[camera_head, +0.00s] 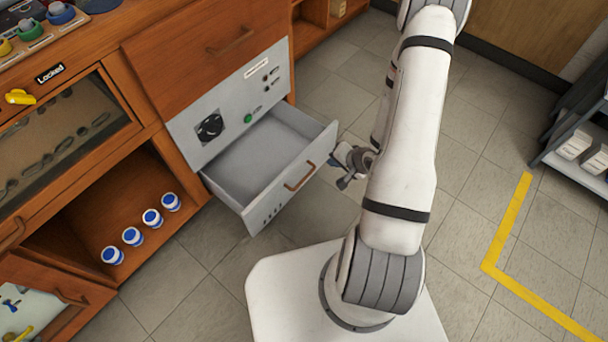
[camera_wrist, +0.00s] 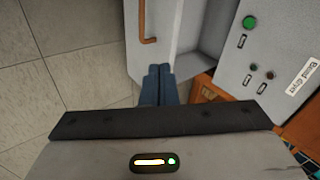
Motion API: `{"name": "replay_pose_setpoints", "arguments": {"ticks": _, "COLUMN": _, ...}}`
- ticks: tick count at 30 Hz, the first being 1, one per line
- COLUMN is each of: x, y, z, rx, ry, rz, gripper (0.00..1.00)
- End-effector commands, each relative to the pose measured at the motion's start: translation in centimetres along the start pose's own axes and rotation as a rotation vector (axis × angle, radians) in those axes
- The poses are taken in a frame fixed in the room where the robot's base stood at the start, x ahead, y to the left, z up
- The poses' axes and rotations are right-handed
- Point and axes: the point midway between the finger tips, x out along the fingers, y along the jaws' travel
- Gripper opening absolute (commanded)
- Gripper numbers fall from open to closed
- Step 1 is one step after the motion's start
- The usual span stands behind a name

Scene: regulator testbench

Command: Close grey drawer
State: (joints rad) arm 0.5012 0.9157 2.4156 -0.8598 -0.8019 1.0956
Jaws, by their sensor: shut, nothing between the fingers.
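The grey drawer (camera_head: 283,188) stands pulled out of the wooden cabinet, and its inside looks empty. A brown handle (camera_head: 299,176) is on its front face; the handle also shows in the wrist view (camera_wrist: 148,22). My gripper (camera_head: 333,161) is close to the right end of the drawer front in the head view. In the wrist view my gripper (camera_wrist: 159,70) has its blue fingers together with nothing between them, close to the edge of the drawer front (camera_wrist: 160,45). I cannot tell whether the fingers touch it.
A grey panel (camera_head: 228,112) with a fan and a green button is behind the drawer. Blue-and-white jars (camera_head: 132,236) stand on the open shelf at left. A grey rack (camera_head: 580,125) is at far right. Tiled floor around the drawer front is clear.

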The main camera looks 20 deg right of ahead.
Motion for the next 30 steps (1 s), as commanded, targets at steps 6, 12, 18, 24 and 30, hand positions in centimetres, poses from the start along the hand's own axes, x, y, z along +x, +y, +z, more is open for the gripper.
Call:
{"name": "replay_pose_setpoints", "arguments": {"ticks": 6, "x": 3.4, "y": 2.7, "z": 3.2, "rx": 0.155, "ry": -0.048, "rz": -0.122, "gripper": 0.0}}
{"name": "replay_pose_setpoints", "arguments": {"ticks": 12, "x": 5.0, "y": 2.7, "z": 3.7, "rx": 0.176, "ry": -0.056, "rz": -0.144, "gripper": 0.0}}
{"name": "replay_pose_setpoints", "arguments": {"ticks": 18, "x": 9.0, "y": 2.2, "z": 3.9, "rx": 0.172, "ry": -0.057, "rz": -0.142, "gripper": 0.0}}
{"name": "replay_pose_setpoints", "arguments": {"ticks": 24, "x": 13.2, "y": 1.6, "z": 4.0, "rx": 0.171, "ry": -0.056, "rz": -0.142, "gripper": 0.0}}
{"name": "replay_pose_setpoints", "arguments": {"ticks": 30, "x": 15.2, "y": -0.6, "z": 3.8, "rx": 0.17, "ry": -0.054, "rz": -0.143, "gripper": 0.0}}
